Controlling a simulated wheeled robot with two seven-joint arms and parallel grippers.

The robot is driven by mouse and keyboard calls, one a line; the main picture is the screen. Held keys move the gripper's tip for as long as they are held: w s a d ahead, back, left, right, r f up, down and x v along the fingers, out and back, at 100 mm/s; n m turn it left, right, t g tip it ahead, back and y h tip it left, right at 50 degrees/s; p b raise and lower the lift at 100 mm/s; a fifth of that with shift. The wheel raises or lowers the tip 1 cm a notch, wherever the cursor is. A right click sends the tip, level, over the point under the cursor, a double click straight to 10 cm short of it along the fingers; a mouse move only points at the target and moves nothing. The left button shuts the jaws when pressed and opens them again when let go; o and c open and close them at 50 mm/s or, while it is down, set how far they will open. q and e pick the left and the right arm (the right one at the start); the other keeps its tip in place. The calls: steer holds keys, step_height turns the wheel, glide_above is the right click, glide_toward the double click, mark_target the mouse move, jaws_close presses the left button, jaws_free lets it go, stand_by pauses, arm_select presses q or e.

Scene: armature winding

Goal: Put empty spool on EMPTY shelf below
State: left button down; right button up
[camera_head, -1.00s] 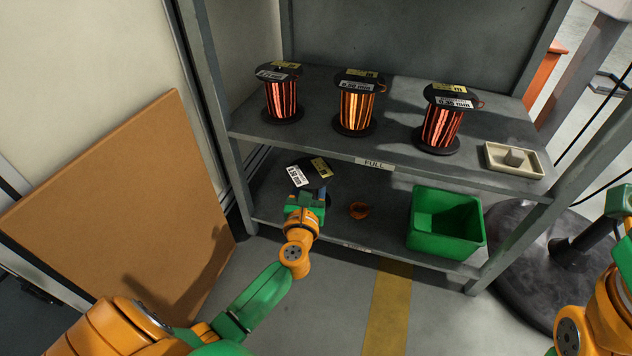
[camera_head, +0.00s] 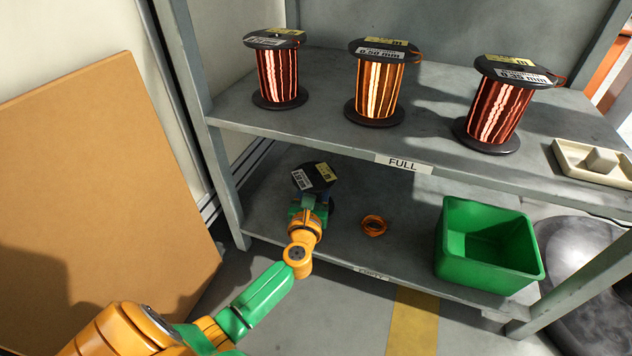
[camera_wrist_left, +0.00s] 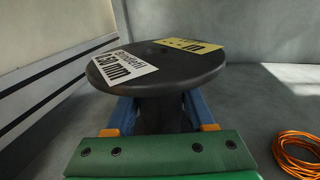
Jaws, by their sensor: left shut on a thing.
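The empty spool (camera_head: 315,177) is black, with a white label and a yellow label on its top disc. It is at the left of the lower shelf (camera_head: 340,245), whose front edge carries an EMPTY label (camera_head: 371,273). My left gripper (camera_head: 312,207) is shut on the spool. In the left wrist view the spool (camera_wrist_left: 160,75) stands about upright, its bare core between the blue fingers (camera_wrist_left: 158,115). The gripper hides its lower disc, so I cannot tell if it touches the shelf. My right gripper is not in view.
An orange wire coil (camera_head: 374,226) lies right of the spool. A green bin (camera_head: 487,247) stands at the right of the lower shelf. The upper shelf, labelled FULL (camera_head: 403,164), holds three copper spools (camera_head: 379,85) and a beige tray (camera_head: 590,165). A brown board (camera_head: 100,190) leans at the left.

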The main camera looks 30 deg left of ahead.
arm_select(q)
steer(key=shift+f+b, duration=0.55)
steer(key=shift+f, duration=0.25)
steer(key=shift+c, duration=0.9)
jaws_free()
